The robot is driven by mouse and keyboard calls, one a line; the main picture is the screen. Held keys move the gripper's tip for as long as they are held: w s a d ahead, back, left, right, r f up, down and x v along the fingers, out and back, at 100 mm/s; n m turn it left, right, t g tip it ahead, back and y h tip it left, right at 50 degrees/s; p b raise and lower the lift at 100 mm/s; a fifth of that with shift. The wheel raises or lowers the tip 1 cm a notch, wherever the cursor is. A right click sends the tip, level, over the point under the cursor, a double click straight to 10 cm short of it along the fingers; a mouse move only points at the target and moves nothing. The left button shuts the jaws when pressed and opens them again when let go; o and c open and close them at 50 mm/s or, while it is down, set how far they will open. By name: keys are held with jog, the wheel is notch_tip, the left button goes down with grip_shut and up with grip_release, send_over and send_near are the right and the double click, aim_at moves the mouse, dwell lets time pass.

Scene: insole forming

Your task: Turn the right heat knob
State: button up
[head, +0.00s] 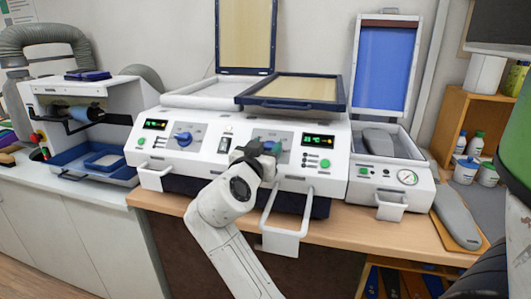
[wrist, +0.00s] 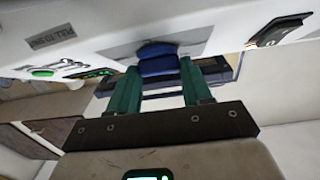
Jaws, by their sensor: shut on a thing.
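The heating machine (head: 335,170) is a white console with two heat knobs on its sloped front. The left heat knob (head: 183,139) is blue and free. My gripper (head: 264,148) is at the right heat knob, largely covering it in the head view. In the wrist view, the right heat knob (wrist: 157,62) is blue and sits between the two green fingers of my gripper (wrist: 159,75), which are shut on it. Its pointer direction is hidden. A lit green display (head: 317,139) is just right of it.
A white handle (head: 283,240) juts out below the right knob, close to my arm. A black rocker switch (head: 225,144) lies between the knobs. A vacuum unit with a gauge (head: 407,177) stands to the right. An insole shape (head: 457,217) lies on the wooden bench.

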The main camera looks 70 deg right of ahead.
jog(key=m+g+b, duration=0.1)
jog(key=b, duration=0.1)
jog(key=m+g+b, duration=0.1)
jog(key=m, duration=0.1)
jog(key=m+g+b, duration=0.2)
jog(key=shift+w+f+y+b, duration=0.25)
jog(key=shift+w+y+b, duration=0.1)
jog(key=shift+y, duration=0.05)
jog(key=m+g+b, duration=0.1)
jog(key=m, duration=0.1)
jog(key=m+g+y+b, duration=0.2)
jog(key=m, duration=0.1)
jog(key=shift+w+d+r+m+g+b, duration=0.1)
jog(key=shift+w+r+m+g+b, duration=0.05)
jog(key=shift+r+m+g+b, duration=0.2)
jog(key=shift+y, duration=0.4)
jog(key=o, duration=1.1)
jog(key=shift+c, duration=0.2)
jog(key=v, duration=1)
jog(key=shift+w+a+b, duration=0.25)
jog(key=shift+a+b, duration=0.05)
jog(key=shift+b, duration=0.05)
